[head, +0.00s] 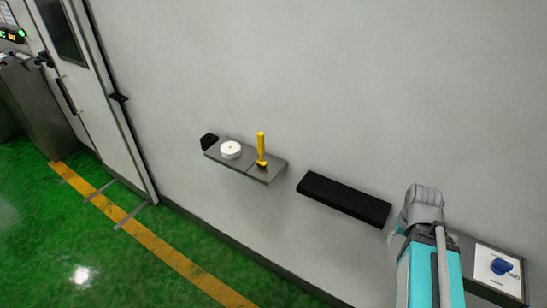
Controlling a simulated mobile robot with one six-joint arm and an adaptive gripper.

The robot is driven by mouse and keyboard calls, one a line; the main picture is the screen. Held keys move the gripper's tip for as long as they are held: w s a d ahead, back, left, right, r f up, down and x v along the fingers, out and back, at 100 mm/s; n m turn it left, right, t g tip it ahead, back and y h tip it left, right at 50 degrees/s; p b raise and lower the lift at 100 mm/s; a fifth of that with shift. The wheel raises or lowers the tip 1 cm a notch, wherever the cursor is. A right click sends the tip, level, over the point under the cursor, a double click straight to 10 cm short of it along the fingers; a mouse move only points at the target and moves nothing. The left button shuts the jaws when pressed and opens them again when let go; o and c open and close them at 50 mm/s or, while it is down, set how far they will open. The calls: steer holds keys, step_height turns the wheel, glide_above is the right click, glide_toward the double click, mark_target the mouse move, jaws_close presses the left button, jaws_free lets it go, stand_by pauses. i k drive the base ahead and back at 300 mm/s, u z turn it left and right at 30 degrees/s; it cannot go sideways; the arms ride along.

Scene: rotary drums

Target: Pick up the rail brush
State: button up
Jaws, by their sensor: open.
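The likely rail brush (261,147) has an upright yellow handle and a darker foot. It stands on the right half of a small grey wall shelf (240,168), near the middle of the head view. Part of my arm, teal with a grey joint, rises at the lower right, well to the right of the brush in the picture. I cannot make out my gripper's fingers; they are hidden or out of the picture. Nothing in view touches the brush.
A white round disc (231,149) sits left of the brush, with a black block (209,141) at the shelf's left end. A black wall ledge (344,197) lies to the right. A blue knob (501,266) sits on a white plate further right. Green floor is clear at left.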

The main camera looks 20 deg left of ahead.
mark_target(261, 136)
steer(key=z, duration=0.65)
steer(key=k, duration=1.15)
steer(key=u, duration=0.95)
steer(key=i, duration=0.7)
steer(key=u, duration=0.05)
